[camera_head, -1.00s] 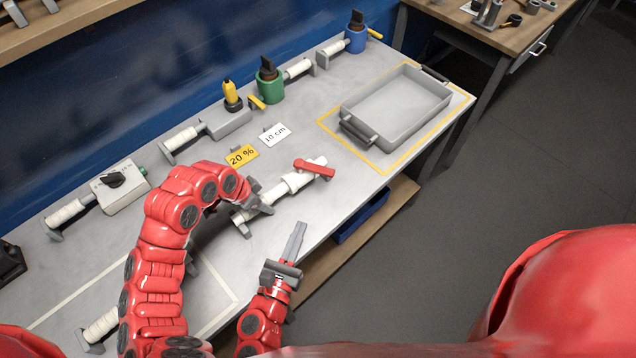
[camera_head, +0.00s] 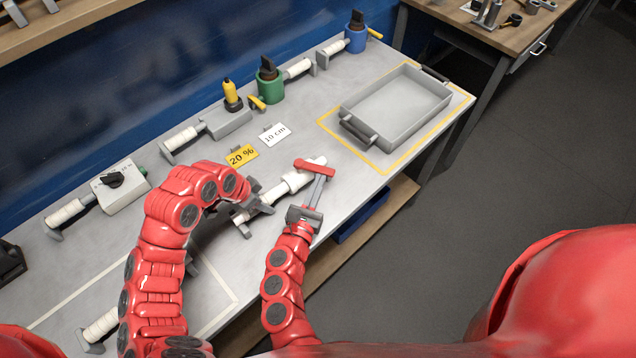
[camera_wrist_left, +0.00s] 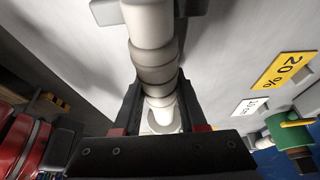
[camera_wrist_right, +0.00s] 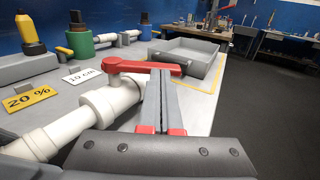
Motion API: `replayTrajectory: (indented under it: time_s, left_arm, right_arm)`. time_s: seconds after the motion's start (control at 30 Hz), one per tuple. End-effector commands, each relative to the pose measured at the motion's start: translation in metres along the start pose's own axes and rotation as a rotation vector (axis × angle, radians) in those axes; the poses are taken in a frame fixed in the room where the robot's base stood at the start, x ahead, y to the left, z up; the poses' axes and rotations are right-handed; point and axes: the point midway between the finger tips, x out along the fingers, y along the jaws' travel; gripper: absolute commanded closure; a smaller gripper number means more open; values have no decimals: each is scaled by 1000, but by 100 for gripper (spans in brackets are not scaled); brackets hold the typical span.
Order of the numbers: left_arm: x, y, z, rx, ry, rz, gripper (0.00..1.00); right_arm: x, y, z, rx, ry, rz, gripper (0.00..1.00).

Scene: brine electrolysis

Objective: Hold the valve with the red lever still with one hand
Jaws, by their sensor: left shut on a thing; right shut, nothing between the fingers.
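The white valve (camera_head: 297,180) lies on the grey bench with its red lever (camera_head: 314,167) on top. In the right wrist view the valve body (camera_wrist_right: 112,100) and red lever (camera_wrist_right: 143,67) show close up. My left gripper (camera_head: 262,197) is shut on the valve's white pipe, which also runs between its fingers in the left wrist view (camera_wrist_left: 155,75). My right gripper (camera_head: 318,188) is shut and empty. Its fingertips are at the lever's near side; in the right wrist view (camera_wrist_right: 163,85) they overlap the lever's end. I cannot tell whether they touch it.
A grey tray (camera_head: 345,108) stands inside a yellow outline at the right of the bench. A yellow "20 %" card (camera_head: 241,156) and a white "10 cm" card (camera_head: 275,134) stand behind the valve. A green fitting (camera_head: 270,86) is at the back. The bench right of the valve is clear.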

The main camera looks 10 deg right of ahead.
Motion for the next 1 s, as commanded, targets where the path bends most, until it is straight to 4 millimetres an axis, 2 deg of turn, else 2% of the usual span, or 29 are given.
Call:
replayTrajectory:
  time_s: [0.47, 0.83, 1.0]
  left_arm:
    - [0, 0, 0, 0, 0, 0, 100]
    - [0, 0, 0, 1, 0, 0, 100]
    - [0, 0, 0, 1, 0, 0, 100]
  right_arm:
    - [3, -2, 0, 0, -1, 27, 100]
    - [21, -12, 1, -2, -5, 247, 100]
    - [32, -12, 1, 1, -3, 279, 100]
